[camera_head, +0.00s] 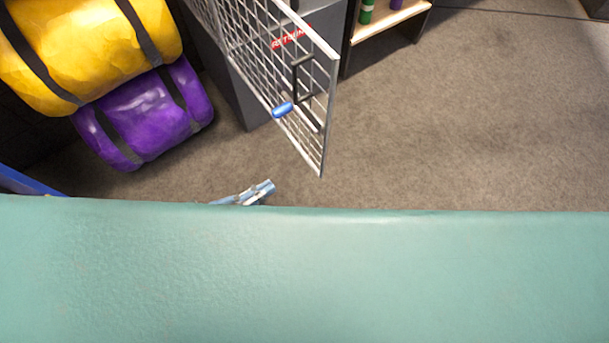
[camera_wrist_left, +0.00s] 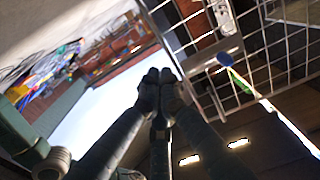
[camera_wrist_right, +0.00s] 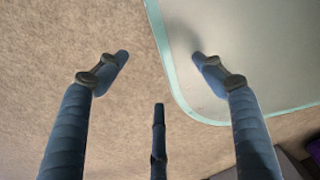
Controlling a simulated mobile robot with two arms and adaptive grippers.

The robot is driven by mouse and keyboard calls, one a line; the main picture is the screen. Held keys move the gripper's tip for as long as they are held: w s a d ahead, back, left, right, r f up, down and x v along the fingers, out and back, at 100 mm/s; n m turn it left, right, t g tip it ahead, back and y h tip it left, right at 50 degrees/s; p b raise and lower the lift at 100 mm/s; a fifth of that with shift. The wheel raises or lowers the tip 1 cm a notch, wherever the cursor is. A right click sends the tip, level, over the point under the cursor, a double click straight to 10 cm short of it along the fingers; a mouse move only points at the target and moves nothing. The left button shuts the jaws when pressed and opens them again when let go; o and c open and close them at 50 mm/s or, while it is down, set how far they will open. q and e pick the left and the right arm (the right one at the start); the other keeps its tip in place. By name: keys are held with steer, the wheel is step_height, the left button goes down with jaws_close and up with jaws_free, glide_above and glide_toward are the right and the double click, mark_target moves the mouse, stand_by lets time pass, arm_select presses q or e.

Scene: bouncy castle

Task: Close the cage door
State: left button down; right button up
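The cage door (camera_head: 310,75) is a light metal mesh panel standing swung out over the carpet in the head view. It carries a dark handle (camera_head: 298,85) and a blue-ended latch (camera_head: 282,110). The door mesh also shows in the left wrist view (camera_wrist_left: 205,112), with a blue knob (camera_wrist_left: 227,59) on it. My left gripper (camera_head: 266,187) is below and left of the door's lower corner, apart from it in the head view. Its fingertips (camera_wrist_left: 160,76) are together with nothing seen between them. My right gripper (camera_wrist_right: 162,57) is spread open and empty, and is not in the head view.
A yellow roll (camera_head: 95,45) and a purple roll (camera_head: 145,115) with dark straps lie at the left. A grey cabinet with a red label (camera_head: 290,38) stands behind the mesh. A wooden shelf (camera_head: 395,20) with bottles is at the top. The carpet (camera_head: 470,120) to the right is clear.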

mark_target(324, 152)
arm_select(q)
steer(key=p+x, duration=0.1)
steer(key=x, duration=1.2)
steer(key=shift+w+p, duration=0.25)
steer(key=shift+p, duration=0.15)
steer(key=shift+w+d, duration=0.15)
steer(key=shift+d, duration=0.1)
steer(key=shift+w+d, duration=0.1)
arm_select(e)
steer(key=w+r, duration=0.2)
steer(key=w, duration=0.1)
steer(key=shift+d+t, duration=0.1)
steer(key=shift+t, duration=0.2)
